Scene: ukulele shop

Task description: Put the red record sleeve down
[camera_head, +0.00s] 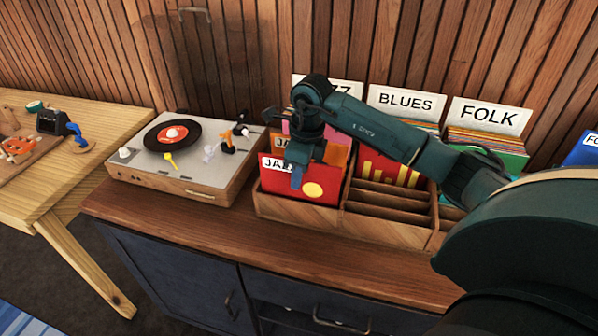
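The red record sleeve (328,188) has a yellow circle and a white JAZZ label. It stands nearly upright in the front left compartment of the wooden record crate (293,213), its lower edge hidden behind the crate's front wall. My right gripper (297,178) reaches down over the sleeve's top edge. One finger lies against its front face; the other is hidden behind it, and the gripper appears shut on the sleeve. My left gripper is not in view.
A turntable (190,160) with a black record stands left of the crate on the wooden cabinet top (215,222). Another red sleeve (385,168) and BLUES and FOLK dividers stand behind. Empty slots (390,203) lie right of the sleeve. A lighter table (95,125) is at left.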

